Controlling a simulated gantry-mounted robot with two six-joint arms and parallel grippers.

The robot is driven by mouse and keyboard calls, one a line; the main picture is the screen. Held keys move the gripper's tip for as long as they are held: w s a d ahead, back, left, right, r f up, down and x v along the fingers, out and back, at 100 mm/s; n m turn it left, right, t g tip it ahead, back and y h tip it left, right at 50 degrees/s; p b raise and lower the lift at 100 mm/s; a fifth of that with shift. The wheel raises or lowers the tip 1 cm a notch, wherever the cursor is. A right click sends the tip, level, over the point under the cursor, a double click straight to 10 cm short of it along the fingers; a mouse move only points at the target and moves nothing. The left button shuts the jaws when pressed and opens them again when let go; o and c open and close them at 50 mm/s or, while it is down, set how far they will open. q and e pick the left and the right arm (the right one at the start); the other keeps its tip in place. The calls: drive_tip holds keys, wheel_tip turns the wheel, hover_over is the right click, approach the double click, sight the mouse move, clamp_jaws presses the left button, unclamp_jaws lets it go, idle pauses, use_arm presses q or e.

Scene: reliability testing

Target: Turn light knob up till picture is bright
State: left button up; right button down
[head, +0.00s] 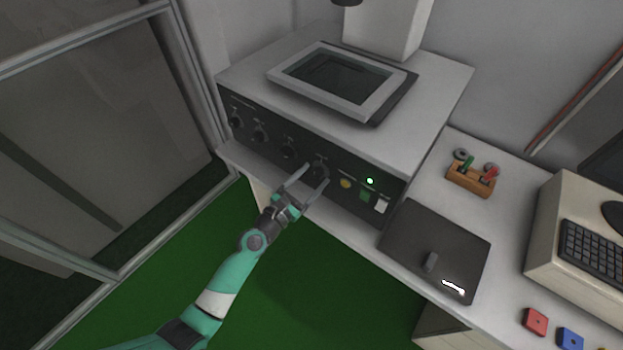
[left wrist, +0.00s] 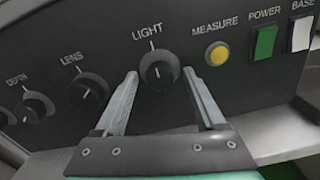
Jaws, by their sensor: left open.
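The light knob (left wrist: 159,70) is a round dark knob under the word LIGHT on the black front panel. My left gripper (left wrist: 160,78) is open, with one finger on each side of the knob in the left wrist view; I cannot tell whether they touch it. In the head view my left gripper (head: 308,175) reaches the front panel, and the light knob (head: 320,169) shows between and behind its fingertips. The picture screen (head: 340,77) on top of the machine looks dark. My right gripper is not in view.
Beside the light knob are the lens knob (left wrist: 88,92), the depth knob (left wrist: 35,107) and the yellow measure button (left wrist: 217,54). The green power switch (left wrist: 264,43) and white base switch (left wrist: 301,34) sit further right. A dark flat plate (head: 435,247) lies on the bench.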

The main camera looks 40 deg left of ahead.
use_arm(q)
clamp_jaws()
